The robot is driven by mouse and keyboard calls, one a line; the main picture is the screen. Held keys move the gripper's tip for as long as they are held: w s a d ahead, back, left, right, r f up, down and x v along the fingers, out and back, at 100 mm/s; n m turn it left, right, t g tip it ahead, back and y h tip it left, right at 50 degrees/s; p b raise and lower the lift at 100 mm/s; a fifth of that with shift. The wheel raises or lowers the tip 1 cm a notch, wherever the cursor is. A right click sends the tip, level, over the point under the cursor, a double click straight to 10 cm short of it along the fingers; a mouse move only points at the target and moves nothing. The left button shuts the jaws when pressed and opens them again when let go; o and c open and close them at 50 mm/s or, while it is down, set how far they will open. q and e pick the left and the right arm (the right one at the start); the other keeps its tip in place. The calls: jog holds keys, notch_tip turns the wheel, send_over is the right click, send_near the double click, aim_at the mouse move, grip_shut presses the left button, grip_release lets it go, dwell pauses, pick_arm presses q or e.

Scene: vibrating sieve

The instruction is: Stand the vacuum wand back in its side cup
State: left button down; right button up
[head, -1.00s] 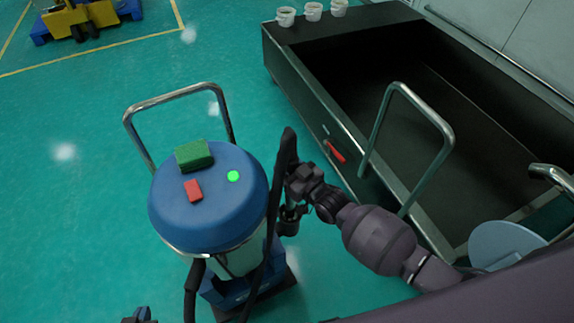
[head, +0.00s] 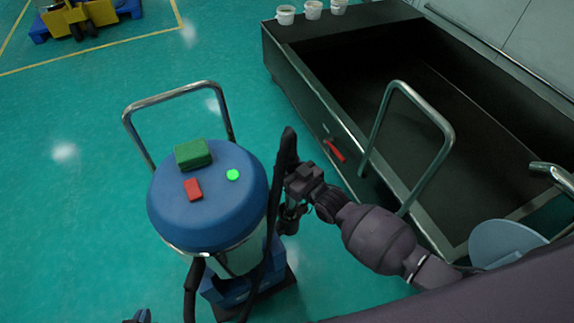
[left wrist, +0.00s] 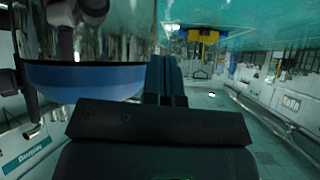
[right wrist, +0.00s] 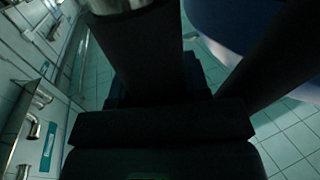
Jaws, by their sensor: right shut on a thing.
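The vacuum (head: 208,215) has a blue domed lid and a steel push handle, and stands on the floor at centre left. The black vacuum wand (head: 286,152) is roughly upright at its right side. My right gripper (head: 292,187) is shut on the wand, which also fills the upper middle of the right wrist view (right wrist: 150,55). The wand's lower end and the side cup cannot be made out clearly. My left gripper (head: 139,317) barely shows at the bottom edge; in the left wrist view its fingers (left wrist: 166,78) are together with nothing between them.
A green block (head: 194,154) and a red block (head: 193,189) lie on the lid. A black hose (head: 194,285) hangs in front. The dark sieve trough (head: 310,105) stands at right, with a metal hoop handle (head: 440,120) and white cups (head: 286,15).

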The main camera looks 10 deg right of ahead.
jog(key=shift+r, duration=0.1)
jog(key=o, duration=1.1)
jog(key=shift+c, duration=0.2)
pick_arm(q)
jog(key=shift+w+r, duration=0.1)
jog(key=shift+w, duration=0.15)
pick_arm(e)
jog(key=v, duration=0.3)
jog(key=shift+s+d, duration=0.1)
jog(key=shift+s, duration=0.05)
pick_arm(q)
jog(key=r, duration=0.1)
jog(key=w+r, duration=0.1)
jog(key=p, duration=0.1)
jog(key=shift+w+d+r+t, duration=0.1)
jog(key=shift+w+r+t, duration=0.2)
jog(key=shift+r, duration=0.1)
pick_arm(e)
jog(key=v, duration=0.7)
jog(key=shift+s+d, duration=0.1)
jog(key=shift+s, duration=0.15)
pick_arm(q)
jog(key=shift+w+r, duration=0.15)
jog(key=shift+r, duration=0.15)
